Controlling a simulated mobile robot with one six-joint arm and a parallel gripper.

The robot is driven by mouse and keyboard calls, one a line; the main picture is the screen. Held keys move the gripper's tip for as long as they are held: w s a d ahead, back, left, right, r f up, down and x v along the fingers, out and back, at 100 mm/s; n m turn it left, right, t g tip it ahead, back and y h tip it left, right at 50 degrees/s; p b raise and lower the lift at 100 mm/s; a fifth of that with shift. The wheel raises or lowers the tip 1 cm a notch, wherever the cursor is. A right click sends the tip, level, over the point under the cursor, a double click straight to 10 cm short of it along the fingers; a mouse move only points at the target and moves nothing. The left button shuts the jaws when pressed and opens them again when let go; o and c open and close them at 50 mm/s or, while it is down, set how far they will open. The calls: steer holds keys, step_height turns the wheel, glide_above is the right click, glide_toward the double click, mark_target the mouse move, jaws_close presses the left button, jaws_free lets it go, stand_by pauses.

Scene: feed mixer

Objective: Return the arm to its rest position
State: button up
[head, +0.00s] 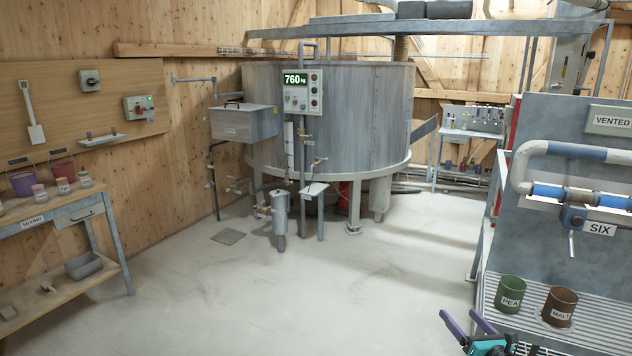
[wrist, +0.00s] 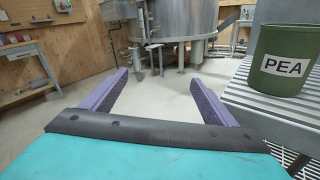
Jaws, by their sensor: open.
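My gripper (head: 467,325) shows at the bottom right of the head view, in front of the slatted bench. Its two purple fingers stand apart with nothing between them. In the wrist view the open fingers (wrist: 158,92) point across the floor toward the mixing tank. The green PEA pot (head: 511,293) stands on the slatted bench, to the right of the gripper and apart from it. In the wrist view the PEA pot (wrist: 284,60) is close on the right. Most of my arm is out of the head view.
The slatted bench (head: 600,325) also holds a brown MALT pot (head: 559,306), below a pipe marked SIX. A large tank (head: 350,120) with a 760 kg display stands at the back. The MIXING table (head: 75,213) is at the left. The middle floor is clear.

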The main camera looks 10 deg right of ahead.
steer(key=w+a+f+m+g+b, duration=0.1)
steer(key=w+a+f+m, duration=0.2)
steer(key=a+f, duration=0.5)
steer(key=w+a+f+m+g+b, duration=0.1)
steer(key=w+a+f+m, duration=0.2)
steer(key=a+f, duration=0.45)
steer(key=s+a+f+m+g+h+b, duration=0.1)
steer(key=s+a+f+m+g, duration=0.25)
steer(key=a+f, duration=0.45)
steer(key=s+a+f+m+g+h+b, duration=0.1)
steer(key=s+a+f+m+g, duration=0.3)
steer(key=f, duration=0.6)
steer(key=s+a+f+m+g+h+b, duration=0.1)
steer(key=s+a+f+m+g, duration=0.2)
steer(key=s+f+m, duration=0.45)
steer(key=s+a+f+m+g, duration=0.3)
steer(key=s+f, duration=0.2)
steer(key=s, duration=0.6)
steer(key=s+a+r+m+g+y, duration=0.1)
steer(key=s+a+m+g, duration=0.1)
steer(key=s+m, duration=0.3)
steer(key=s+a+m+g+y, duration=0.1)
steer(key=s+m+g, duration=0.4)
steer(key=s, duration=0.6)
steer(key=shift+a+r, duration=0.35)
steer(key=shift+a, duration=0.5)
